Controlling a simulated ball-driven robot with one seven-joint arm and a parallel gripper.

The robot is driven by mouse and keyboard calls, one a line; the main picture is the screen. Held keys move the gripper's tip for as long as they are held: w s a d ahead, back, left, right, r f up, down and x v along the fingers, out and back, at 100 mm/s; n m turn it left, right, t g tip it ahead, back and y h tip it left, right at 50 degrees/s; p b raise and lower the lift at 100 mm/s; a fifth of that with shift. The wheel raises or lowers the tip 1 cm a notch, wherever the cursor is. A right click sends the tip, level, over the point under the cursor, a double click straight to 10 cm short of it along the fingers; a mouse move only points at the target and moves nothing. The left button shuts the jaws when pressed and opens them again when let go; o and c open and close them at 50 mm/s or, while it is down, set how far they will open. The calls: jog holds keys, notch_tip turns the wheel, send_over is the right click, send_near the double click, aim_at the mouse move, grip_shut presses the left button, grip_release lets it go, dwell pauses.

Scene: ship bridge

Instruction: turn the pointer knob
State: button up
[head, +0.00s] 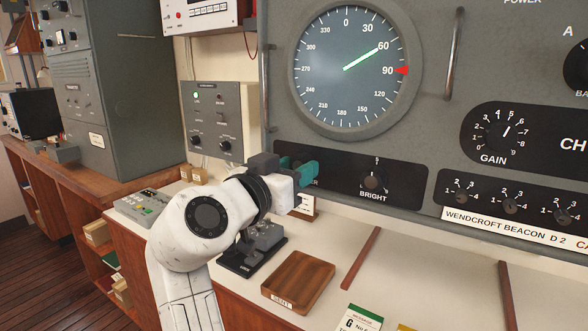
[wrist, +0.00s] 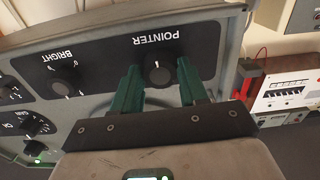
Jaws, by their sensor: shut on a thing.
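The pointer knob (wrist: 157,74) is dark and round with a light index line. It sits on the black strip under the POINTER label, upside down in the wrist view. My gripper (wrist: 159,68) has its green fingers on either side of the knob and is shut on it. In the head view my gripper (head: 303,171) reaches the lower left of the grey console and hides the knob. The round dial (head: 356,68) above has a green needle at about 60 and a red marker (head: 401,71) at 90.
The bright knob (head: 373,181) is right of my gripper on the same strip. A vertical handle (head: 454,52) stands out from the console. Below are a desk with a wooden tray (head: 298,282) and a black device (head: 255,250). A grey switch box (head: 215,120) is on the wall at left.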

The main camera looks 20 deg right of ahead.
jog(key=shift+r, duration=0.1)
jog(key=n+p, duration=0.3)
jog(key=n, duration=0.2)
jog(key=shift+r, duration=0.1)
jog(key=n+p, duration=0.3)
jog(key=n, duration=0.1)
jog(key=shift+n+p, duration=0.7)
jog(key=shift+n, duration=0.5)
jog(key=shift+a, duration=0.1)
jog(key=o, duration=1.1)
jog(key=shift+c, duration=0.2)
jog(key=shift+f, duration=0.2)
jog(key=b+v, duration=0.2)
jog(key=v, duration=0.8)
jog(key=shift+s+a+b, duration=0.2)
jog(key=shift+a+b, duration=0.1)
jog(key=shift+b, duration=0.05)
